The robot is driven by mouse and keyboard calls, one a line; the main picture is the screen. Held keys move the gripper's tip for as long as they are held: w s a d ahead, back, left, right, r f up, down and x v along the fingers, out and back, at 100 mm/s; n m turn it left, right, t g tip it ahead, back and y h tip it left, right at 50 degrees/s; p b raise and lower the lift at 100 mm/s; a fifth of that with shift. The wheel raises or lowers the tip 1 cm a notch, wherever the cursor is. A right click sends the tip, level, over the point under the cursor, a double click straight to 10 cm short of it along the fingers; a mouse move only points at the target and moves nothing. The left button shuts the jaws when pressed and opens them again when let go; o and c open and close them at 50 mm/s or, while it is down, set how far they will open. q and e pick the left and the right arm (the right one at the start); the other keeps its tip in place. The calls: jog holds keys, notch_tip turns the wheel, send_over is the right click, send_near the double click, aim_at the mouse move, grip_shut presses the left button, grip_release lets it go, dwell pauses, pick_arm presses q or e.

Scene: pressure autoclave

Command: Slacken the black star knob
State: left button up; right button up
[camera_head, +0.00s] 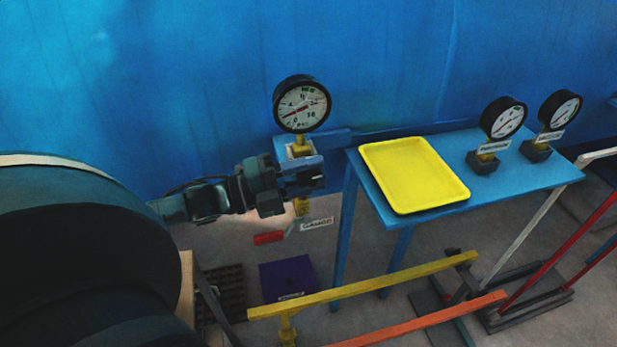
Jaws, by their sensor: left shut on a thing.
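My left arm comes in from the left, and my left gripper (305,180) is at the blue clamp bracket (300,160) under the large pressure gauge (302,104). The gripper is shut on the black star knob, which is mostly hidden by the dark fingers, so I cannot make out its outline. The gauge stands upright on a yellow brass fitting, with its red needle showing on the white dial. My right gripper is not in view.
A red-handled valve (269,238) and a GAUGE tag (317,224) hang below the bracket. A blue table (545,172) at the right bears an empty yellow tray (413,172) and two smaller gauges (503,118) (559,110).

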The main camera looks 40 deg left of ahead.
pick_arm(q)
jog(key=o, duration=1)
jog(key=p+v, duration=0.1)
jog(key=v, duration=1.2)
jog(key=shift+s+f, duration=0.15)
jog(key=shift+c, duration=0.2)
